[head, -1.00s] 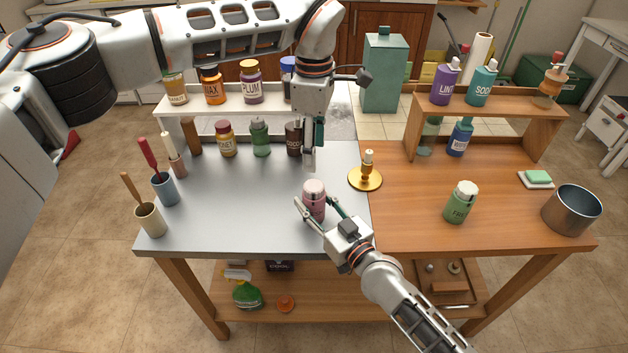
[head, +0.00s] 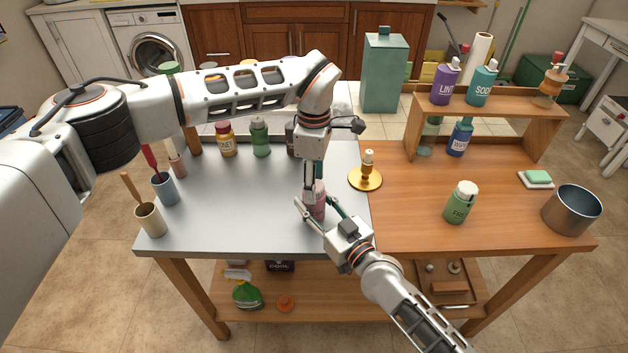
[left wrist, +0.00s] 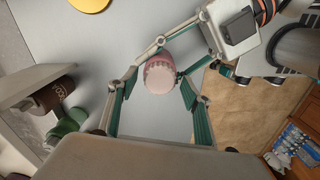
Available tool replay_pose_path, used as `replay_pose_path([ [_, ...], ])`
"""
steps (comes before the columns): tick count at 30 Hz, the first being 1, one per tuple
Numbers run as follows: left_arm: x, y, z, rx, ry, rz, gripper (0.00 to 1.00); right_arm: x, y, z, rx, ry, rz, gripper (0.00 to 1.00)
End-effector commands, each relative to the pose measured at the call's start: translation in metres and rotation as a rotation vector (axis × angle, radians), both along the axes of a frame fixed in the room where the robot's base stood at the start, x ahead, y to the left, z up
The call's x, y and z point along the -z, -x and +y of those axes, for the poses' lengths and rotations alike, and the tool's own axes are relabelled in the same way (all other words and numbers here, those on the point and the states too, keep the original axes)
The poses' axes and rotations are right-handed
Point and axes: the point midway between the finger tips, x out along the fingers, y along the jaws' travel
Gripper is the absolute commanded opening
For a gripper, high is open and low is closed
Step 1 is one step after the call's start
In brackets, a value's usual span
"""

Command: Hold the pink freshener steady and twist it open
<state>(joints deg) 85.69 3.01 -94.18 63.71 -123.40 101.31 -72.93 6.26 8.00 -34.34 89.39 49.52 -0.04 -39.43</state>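The pink freshener (head: 317,211) stands upright on the grey part of the table, near the front edge. Its ridged pink cap (left wrist: 159,77) shows from above in the left wrist view. My right gripper (head: 322,210) reaches in from the front right, with its fingers closed around the freshener's body. My left gripper (head: 313,188) points down directly over the freshener. In the left wrist view its two fingers (left wrist: 155,100) are spread to either side of the cap, with a visible gap. The left gripper hides part of the freshener in the head view.
A green bottle (head: 461,203) and a metal pot (head: 572,211) stand further right. Cups with brushes (head: 150,219) are at the left. Several jars line the back (head: 227,140), partly hidden by my left arm.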

Motion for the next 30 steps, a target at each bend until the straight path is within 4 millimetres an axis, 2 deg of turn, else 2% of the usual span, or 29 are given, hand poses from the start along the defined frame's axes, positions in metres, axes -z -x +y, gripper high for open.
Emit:
replay_pose_path([
  [1, -0.0001, 0.0000, -0.0001, 0.000, 0.000, 0.000, 0.35, 0.0005, 0.0001, 0.0000, 0.000, 0.001, 0.001, 0.20],
  [3, -0.0001, 0.0001, -0.0001, 0.000, 0.000, 0.000, 0.17, 0.0006, 0.0001, 0.0000, 0.000, 0.001, 0.001, 0.20],
  [4, -0.0001, 0.0001, -0.0001, 0.000, 0.000, 0.000, 0.12, 0.0006, 0.0001, 0.0000, 0.000, 0.001, 0.001, 0.20],
  [17, -0.0003, -0.0002, 0.0002, -0.058, -0.001, -0.001, 0.11, 0.0005, 0.0001, 0.0000, 0.000, 0.001, 0.001, 0.20],
  [30, -0.0009, -0.0006, 0.0001, -0.402, 0.000, -0.002, 0.11, 0.0006, 0.0001, 0.0000, 0.000, 0.001, 0.001, 0.20],
])
